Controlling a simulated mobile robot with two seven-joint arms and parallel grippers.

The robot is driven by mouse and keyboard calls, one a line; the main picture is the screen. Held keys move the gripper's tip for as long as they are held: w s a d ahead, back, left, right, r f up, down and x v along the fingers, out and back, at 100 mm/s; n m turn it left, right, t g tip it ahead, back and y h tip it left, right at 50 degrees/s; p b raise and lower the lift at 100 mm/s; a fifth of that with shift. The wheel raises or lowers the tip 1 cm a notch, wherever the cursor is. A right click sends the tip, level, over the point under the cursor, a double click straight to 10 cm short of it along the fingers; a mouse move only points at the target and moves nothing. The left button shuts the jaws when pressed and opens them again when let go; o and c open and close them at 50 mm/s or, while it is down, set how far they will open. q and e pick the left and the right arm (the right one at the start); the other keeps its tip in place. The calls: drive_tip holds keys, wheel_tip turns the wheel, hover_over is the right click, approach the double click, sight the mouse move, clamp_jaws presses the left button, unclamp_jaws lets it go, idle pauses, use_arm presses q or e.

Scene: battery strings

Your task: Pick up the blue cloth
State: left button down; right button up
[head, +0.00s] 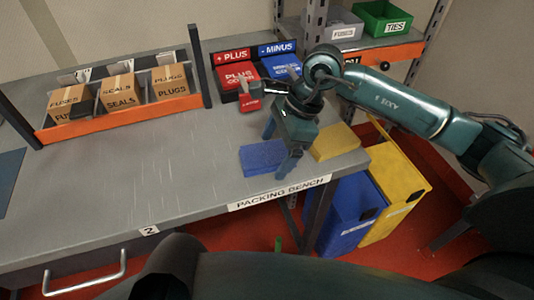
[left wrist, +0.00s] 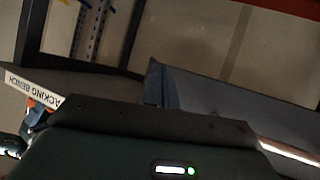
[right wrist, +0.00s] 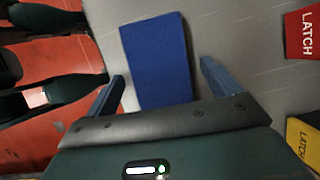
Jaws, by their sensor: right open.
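The blue cloth (head: 262,157) lies flat on the packing bench near its front edge, as a blue rectangle. It also shows in the right wrist view (right wrist: 157,60), between and beyond the fingers. My right gripper (head: 279,149) is open and empty, pointing down over the right part of the cloth. In the right wrist view its two fingers (right wrist: 164,84) stand apart, one to each side of the cloth's near end. My left gripper (left wrist: 162,85) shows only in the left wrist view, with its fingers together and nothing visible between them.
A yellow cloth (head: 336,142) lies right of the blue one. An orange-fronted rack (head: 120,115) stands left. Blue (head: 350,215) and yellow (head: 400,190) bins stand beside the bench.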

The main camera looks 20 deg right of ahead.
sight(276, 152)
drive_tip(key=shift+c, duration=0.3)
drive_tip(key=c, duration=1)
wheel_tip(276, 152, up, 10)
drive_tip(key=shift+r+b, duration=0.1)
drive_tip(key=shift+b, duration=0.2)
